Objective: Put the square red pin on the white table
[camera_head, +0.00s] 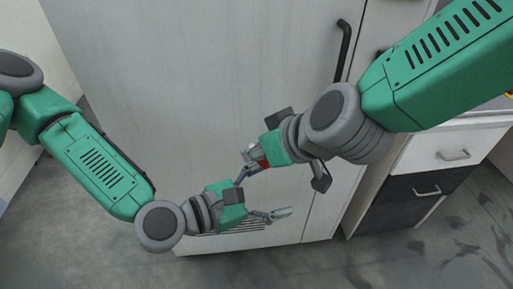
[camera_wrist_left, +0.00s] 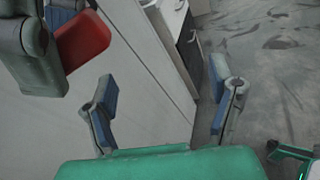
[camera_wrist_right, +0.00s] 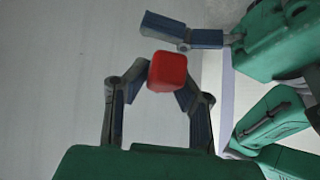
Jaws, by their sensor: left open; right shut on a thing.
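The square red pin (camera_wrist_right: 168,70) is held between the fingertips of my right gripper (camera_wrist_right: 165,88), in the air before a large pale cabinet. A small part of the pin (camera_head: 264,164) shows in the head view, and it is at upper left in the left wrist view (camera_wrist_left: 83,42). My left gripper (camera_head: 263,198) is open and empty, just below the right one. One left finger (camera_wrist_right: 180,30) shows close above the pin in the right wrist view. I cannot make out a white table for certain.
The pale cabinet (camera_head: 190,90) with a black handle (camera_head: 343,50) fills the background. A drawer unit (camera_head: 440,165) with white and dark fronts stands at right, its top partly hidden by my right arm. Grey floor (camera_head: 330,268) is clear below.

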